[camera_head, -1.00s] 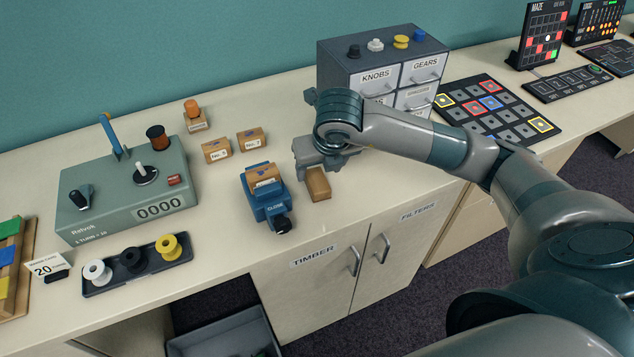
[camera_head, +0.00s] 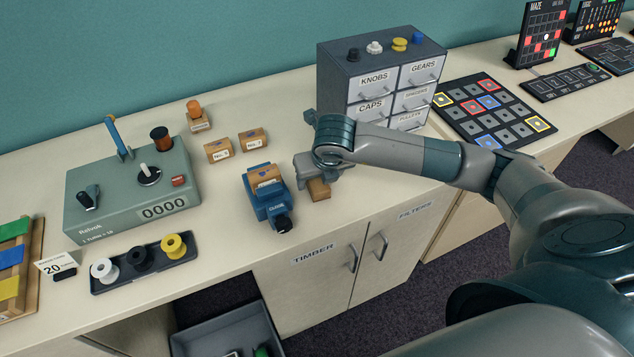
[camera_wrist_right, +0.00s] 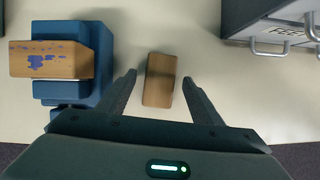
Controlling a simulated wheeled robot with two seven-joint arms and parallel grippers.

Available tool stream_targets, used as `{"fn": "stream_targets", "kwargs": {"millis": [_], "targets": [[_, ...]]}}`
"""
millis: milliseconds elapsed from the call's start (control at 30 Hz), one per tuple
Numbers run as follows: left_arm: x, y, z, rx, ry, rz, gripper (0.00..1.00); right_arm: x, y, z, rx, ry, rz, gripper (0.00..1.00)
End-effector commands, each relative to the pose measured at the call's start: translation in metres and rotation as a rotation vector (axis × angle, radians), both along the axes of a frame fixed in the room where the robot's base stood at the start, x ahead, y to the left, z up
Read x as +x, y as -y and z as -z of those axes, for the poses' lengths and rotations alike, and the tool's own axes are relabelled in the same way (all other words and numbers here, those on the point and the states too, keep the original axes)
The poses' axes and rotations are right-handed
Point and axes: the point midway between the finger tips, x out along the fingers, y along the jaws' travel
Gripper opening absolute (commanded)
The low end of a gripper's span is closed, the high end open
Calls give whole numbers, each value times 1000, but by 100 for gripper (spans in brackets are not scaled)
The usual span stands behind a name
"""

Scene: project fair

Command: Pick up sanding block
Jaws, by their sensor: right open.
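The sanding block, a plain brown block (camera_head: 319,190), lies on the bench just right of the blue vise. My right gripper (camera_head: 314,168) is over it and hides its far part in the head view. In the right wrist view the block (camera_wrist_right: 159,92) lies lengthwise between the two spread fingers of my right gripper (camera_wrist_right: 159,77). Bench shows between the block and each finger. The gripper is open and empty. My left gripper is not in view.
The blue vise (camera_head: 270,207) holds a wooden piece close on the left; it also shows in the right wrist view (camera_wrist_right: 90,88). A grey drawer cabinet (camera_head: 335,75) stands behind. Two labelled wooden blocks (camera_head: 218,151) (camera_head: 253,140) lie behind the vise. Bench in front is clear.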

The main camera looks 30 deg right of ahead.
Motion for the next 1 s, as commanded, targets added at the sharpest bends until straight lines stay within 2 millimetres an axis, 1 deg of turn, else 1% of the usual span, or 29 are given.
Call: {"fn": "stream_targets", "kwargs": {"millis": [67,100,267,300,567,733,867,1000], "targets": [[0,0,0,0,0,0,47,0,0,0,0,0,0,59],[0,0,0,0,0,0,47,0,0,0,0,0,0,57],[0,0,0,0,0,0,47,0,0,0,0,0,0,19],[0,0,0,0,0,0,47,0,0,0,0,0,0,14],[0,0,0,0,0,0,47,0,0,-1,0,1,0,14],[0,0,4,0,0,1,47,1,0,-6,2,2,0,14],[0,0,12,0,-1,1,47,1,0,-17,1,4,-1,14],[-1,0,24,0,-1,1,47,2,-1,-38,2,7,-1,14]]}}
